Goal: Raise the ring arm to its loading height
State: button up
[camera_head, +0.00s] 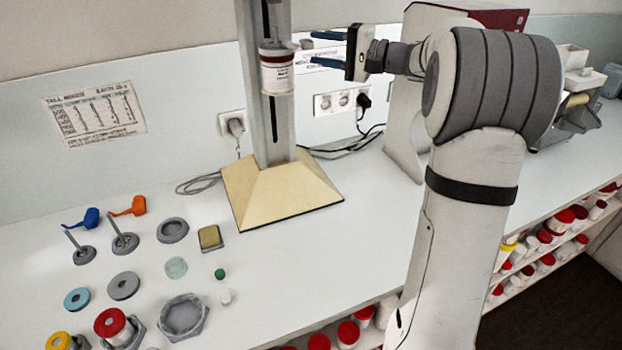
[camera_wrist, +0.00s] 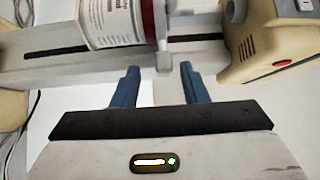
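The mill stand has a tall grey column (camera_head: 266,130) on a cream base (camera_head: 280,190). A white labelled jar (camera_head: 277,78) with a dark red band at its top sits against the column at upper height; it also shows in the wrist view (camera_wrist: 112,20). I cannot clearly tell the ring arm apart from the jar. A small grey knob (camera_head: 306,44) sticks out at the band's right; it shows in the wrist view (camera_wrist: 163,60). My gripper (camera_head: 313,48) points left at the knob, its blue fingers apart. In the wrist view (camera_wrist: 159,68) the knob lies just ahead, between the fingertip lines.
A beige housing (camera_wrist: 270,40) is on the column at the right of the wrist view. Loose rings, tools and jars, such as a hexagonal grey part (camera_head: 184,316), lie on the bench at left. A white and red machine (camera_head: 405,130) stands behind my arm. A cable crosses the bench behind the base.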

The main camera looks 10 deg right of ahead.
jog(key=s+a+f+n+g+h, duration=0.1)
jog(key=s+a+f+g+h, duration=0.1)
jog(key=s, duration=0.6)
jog(key=s+a+f+n+g+h+p, duration=0.1)
jog(key=s+a+f+g+h, duration=0.1)
jog(key=s+f, duration=0.5)
jog(key=s+a+f+n+g+h, duration=0.1)
jog(key=s+a+f+g+h, duration=0.2)
jog(key=s, duration=0.7)
jog(key=shift+a+f+n+h, duration=0.45)
jog(key=shift+f+h, duration=0.3)
jog(key=shift+h, duration=0.45)
